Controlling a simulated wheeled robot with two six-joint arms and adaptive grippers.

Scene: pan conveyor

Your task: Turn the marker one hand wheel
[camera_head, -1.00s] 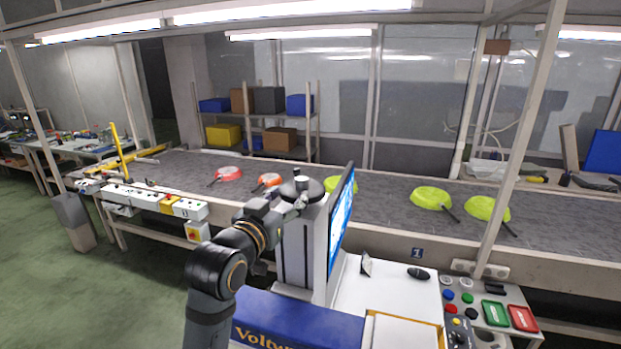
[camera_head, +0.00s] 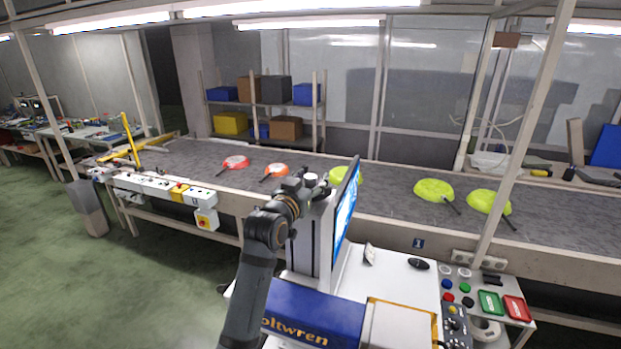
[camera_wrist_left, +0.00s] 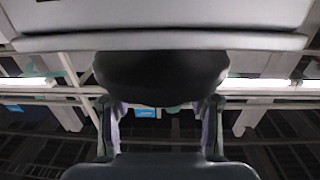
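A small blue marker with the number 1 (camera_head: 418,243) is on the front edge of the conveyor (camera_head: 370,214), right of the monitor. I cannot make out a hand wheel near it in the head view. My left gripper (camera_head: 312,182) is small at the end of my left arm, beside the top of the column and monitor, well left of the marker. In the left wrist view its two fingers (camera_wrist_left: 160,118) stand apart, with nothing visibly gripped. A dark rounded shape (camera_wrist_left: 160,75) shows beyond them; I cannot tell what it is. My right gripper is not visible.
Red, orange and yellow-green pans (camera_head: 434,190) lie on the belt. A control panel (camera_head: 487,303) with coloured buttons is at the lower right. A dark mouse-like object (camera_head: 418,264) lies on the white top. White control boxes (camera_head: 160,187) line the left front edge.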

